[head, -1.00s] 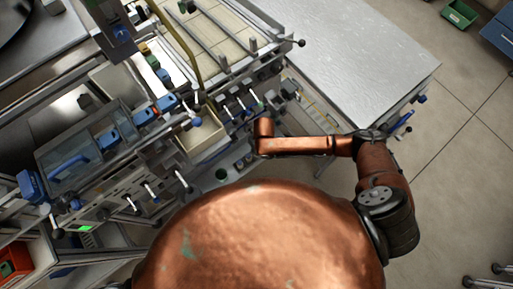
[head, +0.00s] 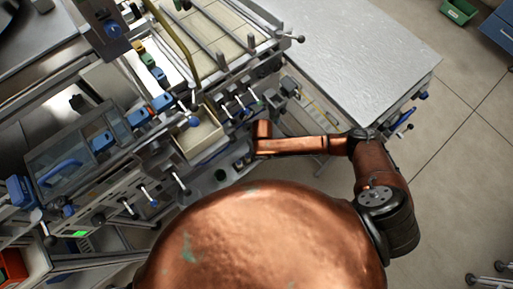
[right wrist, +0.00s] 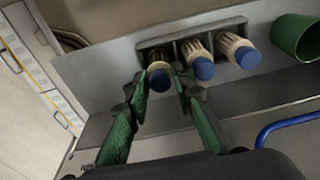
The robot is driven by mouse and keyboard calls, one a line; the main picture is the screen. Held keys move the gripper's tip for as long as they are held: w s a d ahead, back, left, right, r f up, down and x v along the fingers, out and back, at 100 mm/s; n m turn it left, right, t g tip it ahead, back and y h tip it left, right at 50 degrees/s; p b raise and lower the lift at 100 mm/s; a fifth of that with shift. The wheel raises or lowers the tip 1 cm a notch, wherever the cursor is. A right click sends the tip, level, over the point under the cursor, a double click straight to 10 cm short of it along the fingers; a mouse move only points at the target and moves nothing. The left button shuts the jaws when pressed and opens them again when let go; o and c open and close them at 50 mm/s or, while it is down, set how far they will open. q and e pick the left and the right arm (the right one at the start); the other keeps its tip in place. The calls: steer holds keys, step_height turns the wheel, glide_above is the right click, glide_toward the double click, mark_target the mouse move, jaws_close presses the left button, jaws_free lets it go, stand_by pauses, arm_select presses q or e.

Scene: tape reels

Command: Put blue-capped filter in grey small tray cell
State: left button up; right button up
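Three filters with blue caps and pale ribbed bodies sit in a row in a grey holder (right wrist: 150,56) in the right wrist view: a left one (right wrist: 159,79), a middle one (right wrist: 203,68) and a right one (right wrist: 247,57). My right gripper (right wrist: 159,77) has its green fingers apart, one on each side of the left filter's cap. I cannot tell whether they touch it. In the head view my right arm reaches toward the machine, but its gripper is hidden. My left gripper is not in view. I cannot make out which part is the grey small tray.
A green cup (right wrist: 297,37) stands right of the filters, and a blue curved bar (right wrist: 285,127) is near the lower right. In the head view a cream bin (head: 203,141) sits in the machine among levers. A bare grey table (head: 350,50) is at the upper right.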

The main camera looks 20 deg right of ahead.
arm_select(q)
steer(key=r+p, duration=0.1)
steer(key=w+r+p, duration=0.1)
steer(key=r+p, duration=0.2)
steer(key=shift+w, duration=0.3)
arm_select(e)
step_height(320, 180, up, 12)
steer(key=s, duration=0.1)
steer(key=shift+s+d, duration=0.2)
steer(key=shift+s, duration=0.05)
steer(key=shift+r, duration=0.1)
